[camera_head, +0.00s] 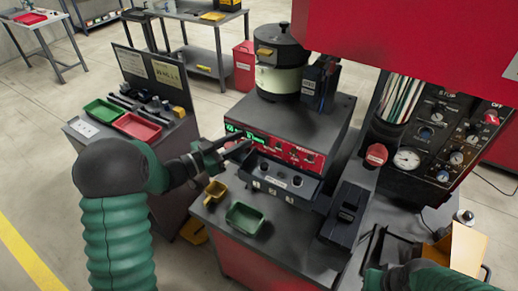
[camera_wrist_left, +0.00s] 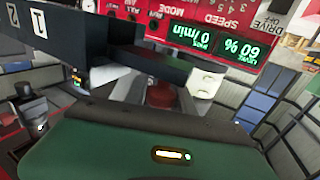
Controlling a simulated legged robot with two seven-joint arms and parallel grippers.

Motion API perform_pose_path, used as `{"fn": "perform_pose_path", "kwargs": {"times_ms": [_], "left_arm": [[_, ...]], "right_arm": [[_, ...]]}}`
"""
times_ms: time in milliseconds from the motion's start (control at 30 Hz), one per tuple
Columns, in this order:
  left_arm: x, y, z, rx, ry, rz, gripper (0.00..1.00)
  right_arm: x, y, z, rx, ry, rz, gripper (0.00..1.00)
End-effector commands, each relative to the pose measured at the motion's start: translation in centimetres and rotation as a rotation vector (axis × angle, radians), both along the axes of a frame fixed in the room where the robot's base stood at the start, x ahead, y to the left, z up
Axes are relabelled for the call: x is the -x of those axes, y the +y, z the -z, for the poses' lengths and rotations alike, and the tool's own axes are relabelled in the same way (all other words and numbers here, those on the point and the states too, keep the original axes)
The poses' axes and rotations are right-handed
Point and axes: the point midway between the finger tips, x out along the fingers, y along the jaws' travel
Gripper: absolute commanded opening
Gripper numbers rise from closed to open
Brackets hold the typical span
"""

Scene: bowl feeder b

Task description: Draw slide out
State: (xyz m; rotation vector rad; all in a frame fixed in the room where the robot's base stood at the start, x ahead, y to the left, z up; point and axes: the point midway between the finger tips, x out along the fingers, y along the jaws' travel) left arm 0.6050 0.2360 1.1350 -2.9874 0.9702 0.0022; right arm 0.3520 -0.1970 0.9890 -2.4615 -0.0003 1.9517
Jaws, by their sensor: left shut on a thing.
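The slide (camera_head: 285,181) is a dark tray-like block with small knobs and pale labels, under the red front panel of the feeder control box (camera_head: 290,148). My left gripper (camera_head: 238,151) is at the slide's left end, just in front of the panel, shut on what appears to be the slide. In the left wrist view a dark block (camera_wrist_left: 50,25) with white number labels shows at upper left, and a pale fingertip (camera_wrist_left: 205,80) shows near the middle. The exact contact is hidden.
A green tray (camera_head: 247,218) and a yellow scoop (camera_head: 215,192) lie on the bench in front. A black device (camera_head: 344,216) stands to the right. A round bowl unit (camera_head: 280,70) sits on the control box. A gauge panel (camera_head: 440,135) stands at right.

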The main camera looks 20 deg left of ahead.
Motion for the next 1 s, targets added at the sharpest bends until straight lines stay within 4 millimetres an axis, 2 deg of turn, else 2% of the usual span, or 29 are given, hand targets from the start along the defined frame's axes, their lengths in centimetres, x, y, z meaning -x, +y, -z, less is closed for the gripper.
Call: {"fn": "perform_pose_path", "kwargs": {"times_ms": [33,100,300,500,800,833,967,1000], "left_arm": [[-0.3,1.2,-0.1,-0.001,-0.004,-0.006,0.0],[-0.6,2.3,-0.2,-0.001,-0.005,-0.005,0.0],[-1.0,4.3,-0.2,0.0,-0.004,-0.002,0.0],[-1.2,5.1,-0.1,0.0,-0.004,-0.004,0.0],[-1.3,5.2,-0.2,-0.001,-0.006,-0.006,0.0],[-1.3,5.2,-0.2,-0.001,-0.006,-0.006,0.34],[-1.3,5.1,-0.2,-0.001,-0.004,-0.005,0.51],[-1.2,5.1,-0.2,0.0,-0.003,-0.004,0.51]], "right_arm": [[0.0,0.0,-0.1,0.0,0.0,0.0,0.0],[0.0,0.0,-0.1,0.0,0.0,0.0,0.0],[0.0,0.0,-0.1,0.0,0.0,0.0,0.0],[0.0,0.0,-0.1,0.0,0.0,0.0,0.0],[0.0,0.0,-0.1,0.0,0.0,0.0,0.0],[0.0,0.0,-0.1,0.0,0.0,0.0,0.0],[0.0,0.0,-0.1,0.0,0.0,0.0,0.0],[0.0,0.0,-0.1,0.0,0.0,0.0,0.0]]}}
